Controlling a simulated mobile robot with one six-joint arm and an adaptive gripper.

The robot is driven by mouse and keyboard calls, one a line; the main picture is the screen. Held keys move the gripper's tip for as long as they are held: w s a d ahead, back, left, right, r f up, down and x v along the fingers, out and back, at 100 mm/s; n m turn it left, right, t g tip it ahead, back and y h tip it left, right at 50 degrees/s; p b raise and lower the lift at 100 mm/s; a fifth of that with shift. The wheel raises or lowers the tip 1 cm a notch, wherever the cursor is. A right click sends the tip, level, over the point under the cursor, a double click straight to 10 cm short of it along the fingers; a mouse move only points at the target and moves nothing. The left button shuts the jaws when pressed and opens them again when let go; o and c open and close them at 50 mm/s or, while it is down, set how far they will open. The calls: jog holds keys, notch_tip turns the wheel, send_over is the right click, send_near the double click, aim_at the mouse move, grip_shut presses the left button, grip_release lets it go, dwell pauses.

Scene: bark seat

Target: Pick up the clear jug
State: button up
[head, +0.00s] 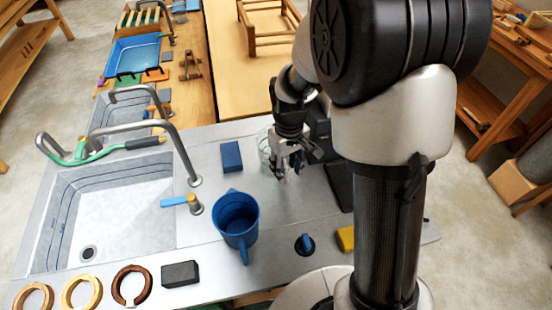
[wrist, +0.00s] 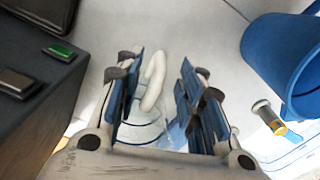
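The clear jug (head: 265,150) stands on the grey counter, mostly hidden behind my gripper in the head view. In the wrist view its transparent body (wrist: 146,132) shows low between the fingers, with a pale, curved handle (wrist: 153,82) above it. My gripper (head: 283,166) points down at the jug. In the wrist view the gripper (wrist: 160,78) is open, with one blue-padded finger on each side of the handle. I see gaps between the handle and both pads.
A blue jug (head: 237,217) stands nearby, also at the right of the wrist view (wrist: 278,60). A blue block (head: 231,156) lies behind it. A dark box-like object (wrist: 38,85) is close on the wrist view's left. The sink (head: 110,215) lies left.

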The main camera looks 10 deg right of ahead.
aim_at(286, 179)
notch_tip(286, 179, down, 6)
jog(key=shift+r+b, duration=0.1)
jog(key=shift+b, duration=0.8)
jog(key=shift+c, duration=0.5)
grip_shut()
